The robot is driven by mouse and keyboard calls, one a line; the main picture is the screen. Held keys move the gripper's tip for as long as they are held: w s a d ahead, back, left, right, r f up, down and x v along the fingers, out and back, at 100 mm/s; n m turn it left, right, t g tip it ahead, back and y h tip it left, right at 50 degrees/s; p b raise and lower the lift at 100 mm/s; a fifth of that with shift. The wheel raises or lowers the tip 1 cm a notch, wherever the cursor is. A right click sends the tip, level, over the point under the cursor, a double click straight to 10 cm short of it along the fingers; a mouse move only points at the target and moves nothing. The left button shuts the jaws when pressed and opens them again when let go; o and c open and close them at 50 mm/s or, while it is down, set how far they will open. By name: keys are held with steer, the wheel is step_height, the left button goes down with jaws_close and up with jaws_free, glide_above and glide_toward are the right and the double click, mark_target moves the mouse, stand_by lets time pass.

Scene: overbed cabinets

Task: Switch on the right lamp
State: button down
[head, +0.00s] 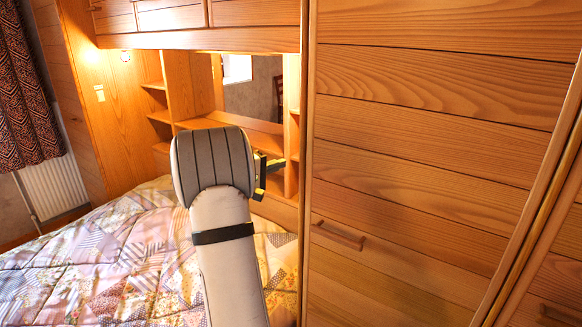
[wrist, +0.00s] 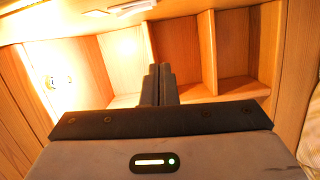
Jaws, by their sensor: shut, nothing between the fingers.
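My gripper (head: 262,175) is partly hidden behind my own arm in the head view, level with the shelf unit over the bed. In the wrist view, the dark fingers of my gripper (wrist: 159,80) are shut with nothing between them, pointing at open shelves. A small round fitting (wrist: 68,79) sits on the brightly lit wood panel at the left of the wrist view; I cannot tell whether it is the right lamp or its switch. No right lamp is clearly seen there.
A tall wooden wardrobe (head: 420,150) fills the right of the head view, close beside my arm. Overhead cabinets (head: 200,38) hang above the shelves (head: 188,85). The bed (head: 120,250) lies below.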

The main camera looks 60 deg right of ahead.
steer(key=shift+v, duration=1.3)
steer(key=shift+a, duration=0.1)
steer(key=s+a+f+n+t+y, duration=0.1)
steer(key=s+a+f+t+y, duration=0.1)
steer(key=a, duration=1.4)
steer(key=s+a+f+n+t+y, duration=0.1)
steer(key=s+a+f+t+y, duration=0.2)
steer(key=s+a+y, duration=0.4)
steer(key=s+a+f+n+t+y, duration=0.2)
steer(key=a+y, duration=0.6)
steer(key=a, duration=1.8)
steer(key=s+f, duration=0.1)
steer(key=s, duration=0.1)
steer(key=shift+s+f, duration=0.35)
steer(key=shift+f, duration=0.05)
